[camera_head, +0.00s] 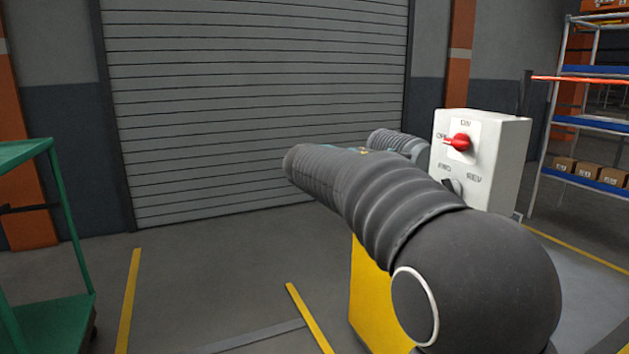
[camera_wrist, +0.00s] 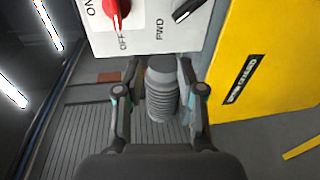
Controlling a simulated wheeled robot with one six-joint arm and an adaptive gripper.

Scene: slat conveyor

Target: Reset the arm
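My arm reaches across the head view toward a white control box (camera_head: 505,150). My gripper (camera_wrist: 160,92) is open in the wrist view, its two fingers wide apart, with a dark ribbed part, probably my own arm, showing between them. In the head view it is mostly hidden behind the arm. The box has a red switch (camera_head: 459,142), whose handle points to OFF, and a black selector (camera_head: 452,186), which is partly covered by my arm. In the wrist view the red switch (camera_wrist: 116,12) and black selector (camera_wrist: 189,10) are beyond the fingertips, not touched; the selector appears to point to FWD.
A yellow panel (camera_head: 372,300) stands below the box. A green cart (camera_head: 62,325) is at the left. A rack (camera_head: 597,125) with cartons stands at the right. A grey roller shutter (camera_head: 200,130) closes the back. Open floor lies between the cart and the yellow panel.

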